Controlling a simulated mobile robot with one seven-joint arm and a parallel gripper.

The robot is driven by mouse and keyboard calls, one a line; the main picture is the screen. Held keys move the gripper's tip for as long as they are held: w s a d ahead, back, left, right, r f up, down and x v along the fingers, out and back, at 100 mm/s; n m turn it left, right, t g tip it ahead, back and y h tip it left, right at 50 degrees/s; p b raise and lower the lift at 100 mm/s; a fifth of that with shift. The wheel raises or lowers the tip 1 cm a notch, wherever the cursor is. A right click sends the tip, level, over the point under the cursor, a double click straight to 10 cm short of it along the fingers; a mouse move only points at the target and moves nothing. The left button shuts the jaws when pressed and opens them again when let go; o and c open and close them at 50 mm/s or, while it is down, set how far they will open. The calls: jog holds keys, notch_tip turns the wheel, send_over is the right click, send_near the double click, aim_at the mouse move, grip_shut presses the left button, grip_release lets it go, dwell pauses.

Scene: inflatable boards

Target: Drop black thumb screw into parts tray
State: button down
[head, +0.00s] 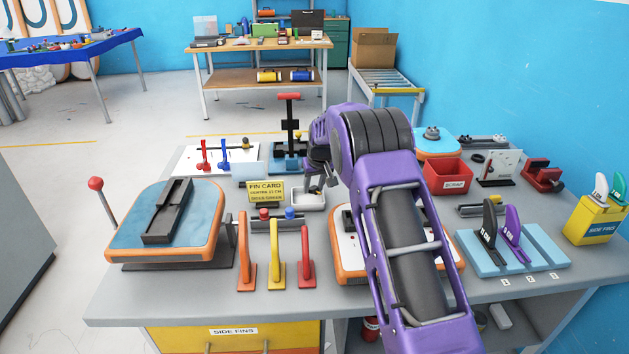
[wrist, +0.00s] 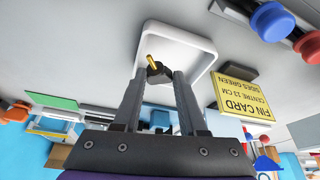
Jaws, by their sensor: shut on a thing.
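My gripper (wrist: 158,82) is shut on the black thumb screw (wrist: 155,69); its brass-coloured shaft sticks out past the fingertips. The wrist view is upside down. The white parts tray (wrist: 207,48) lies behind the screw in that view, and the screw overlaps the tray's inside; I cannot tell the exact height between them. In the head view, my gripper (head: 314,184) is above the parts tray (head: 311,204), right of the yellow fin card. The screw cannot be made out in the head view, and my arm hides part of the bench beyond.
The yellow fin card (head: 265,192) stands close to the tray. Red and blue knobs (head: 291,213) are in front of it. Orange, yellow and red levers (head: 277,257) stand at the bench front. A red scrap bin (head: 447,178) is to the right.

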jog(key=shift+f, duration=0.45)
jog(key=shift+c, duration=1.9)
grip_release()
jog(key=shift+r, duration=0.1)
jog(key=v, duration=1.7)
jog(key=shift+s, duration=0.25)
jog(key=shift+r, duration=0.1)
